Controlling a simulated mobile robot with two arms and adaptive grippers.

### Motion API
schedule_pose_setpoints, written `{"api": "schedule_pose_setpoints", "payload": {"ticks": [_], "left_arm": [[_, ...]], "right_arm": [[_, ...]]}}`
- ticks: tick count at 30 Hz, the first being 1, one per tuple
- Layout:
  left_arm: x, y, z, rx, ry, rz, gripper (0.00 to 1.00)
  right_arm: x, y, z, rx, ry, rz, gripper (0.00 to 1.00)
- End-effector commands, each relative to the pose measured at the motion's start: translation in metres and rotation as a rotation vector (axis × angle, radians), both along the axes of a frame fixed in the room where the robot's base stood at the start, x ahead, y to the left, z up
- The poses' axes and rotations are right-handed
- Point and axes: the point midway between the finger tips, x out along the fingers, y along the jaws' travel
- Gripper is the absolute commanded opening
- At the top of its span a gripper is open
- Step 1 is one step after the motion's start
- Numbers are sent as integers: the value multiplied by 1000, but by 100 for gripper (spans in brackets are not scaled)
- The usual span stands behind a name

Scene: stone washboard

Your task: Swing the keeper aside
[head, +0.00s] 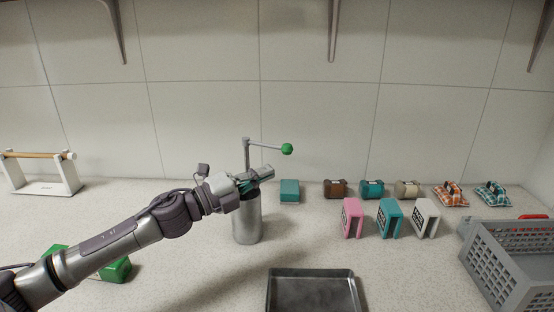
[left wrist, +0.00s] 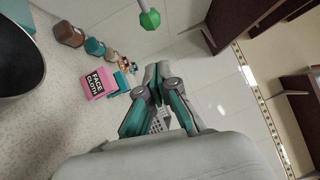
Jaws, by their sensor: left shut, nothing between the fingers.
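The keeper appears to be a thin grey arm on an upright post (head: 247,157), ending in a green ball (head: 288,148). The arm points right, above a tall metal canister (head: 247,226). In the left wrist view the green ball (left wrist: 150,19) shows beyond my fingertips, with clear space between. My left gripper (head: 264,174) is shut and empty, over the canister's top and below the keeper arm, left of the ball. It also shows in the left wrist view (left wrist: 158,72). My gripper hides much of the canister's top. My right gripper is not in view.
A dark metal tray (head: 313,271) lies in front on the counter. A teal block (head: 290,190), rolled cloths (head: 372,189) and boxes (head: 390,218) stand right of the canister. A grey basket (head: 515,270) is far right. A wall stands behind; a roll holder (head: 43,187) is left.

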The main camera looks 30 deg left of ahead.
Motion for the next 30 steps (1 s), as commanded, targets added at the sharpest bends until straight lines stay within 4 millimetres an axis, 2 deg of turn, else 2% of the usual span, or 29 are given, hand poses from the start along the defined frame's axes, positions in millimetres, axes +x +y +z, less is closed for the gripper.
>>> {"api": "schedule_pose_setpoints", "payload": {"ticks": [9, 18, 30], "left_arm": [[29, -11, 9, 0, -4, 2, 0], [56, 1, 13, -1, -2, 2, 0], [62, 3, 11, -1, 0, 0, 0]], "right_arm": [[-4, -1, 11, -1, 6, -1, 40], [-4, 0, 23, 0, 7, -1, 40], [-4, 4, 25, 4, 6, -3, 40]]}}
